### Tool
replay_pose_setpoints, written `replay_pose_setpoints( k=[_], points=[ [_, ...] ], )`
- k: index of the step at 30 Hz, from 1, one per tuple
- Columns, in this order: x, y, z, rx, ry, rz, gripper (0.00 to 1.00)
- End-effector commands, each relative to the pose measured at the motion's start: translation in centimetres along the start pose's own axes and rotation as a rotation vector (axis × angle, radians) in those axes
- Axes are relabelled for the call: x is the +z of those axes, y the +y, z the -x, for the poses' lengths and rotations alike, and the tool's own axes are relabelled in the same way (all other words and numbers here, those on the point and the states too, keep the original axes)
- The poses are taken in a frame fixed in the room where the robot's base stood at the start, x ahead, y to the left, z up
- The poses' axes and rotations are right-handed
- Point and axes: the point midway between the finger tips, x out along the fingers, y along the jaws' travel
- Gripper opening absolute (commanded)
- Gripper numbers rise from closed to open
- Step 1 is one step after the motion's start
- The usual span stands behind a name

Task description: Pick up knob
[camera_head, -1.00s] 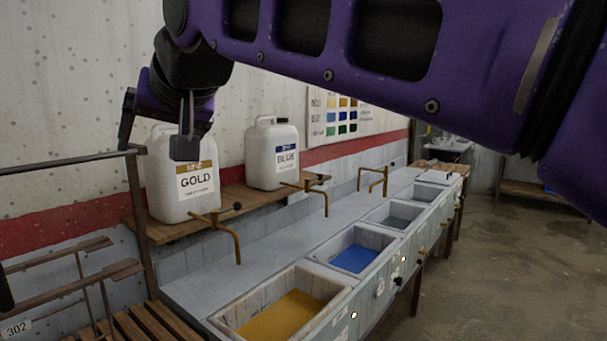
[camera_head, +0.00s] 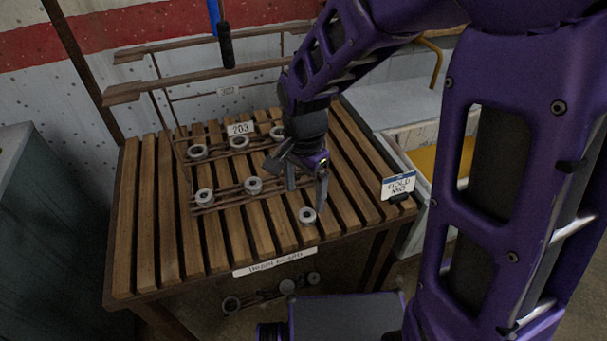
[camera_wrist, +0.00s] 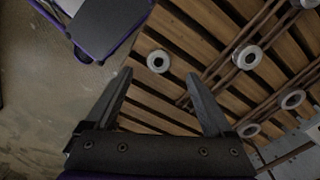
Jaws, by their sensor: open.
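A grey ring-shaped knob (camera_head: 308,215) lies by itself on the slatted drain board (camera_head: 128,228), near its front edge. In the wrist view this knob (camera_wrist: 158,61) shows between and just beyond my two fingertips. My gripper (camera_head: 306,190) is open and empty, pointing down just above and behind the loose knob. In the wrist view the open fingers (camera_wrist: 158,77) stand wide apart with nothing between them. Several similar knobs (camera_head: 204,196) sit along the thin brown rails of a rack lying on the board. One knob at the back is partly hidden by my gripper.
A sign reading 203 (camera_head: 240,129) stands at the rack. More knobs on a rail (camera_head: 287,287) are below the board. Brown rails (camera_head: 200,85) hang behind. A dark cabinet (camera_head: 42,230) stands left.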

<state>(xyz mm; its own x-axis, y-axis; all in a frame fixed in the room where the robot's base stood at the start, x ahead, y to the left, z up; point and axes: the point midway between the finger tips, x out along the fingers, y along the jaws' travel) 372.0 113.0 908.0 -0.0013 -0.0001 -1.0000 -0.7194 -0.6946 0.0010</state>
Motion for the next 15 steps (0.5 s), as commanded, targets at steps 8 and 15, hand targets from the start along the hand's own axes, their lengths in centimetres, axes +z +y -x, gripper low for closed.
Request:
replay_pose_setpoints(
  k=[8,15],
  points=[
    [0.0,0.0,-2.5,0.0,0.0,0.0,0.87],
    [-0.5,0.3,-6.0,0.001,-0.001,0.002,0.87]
  ],
)
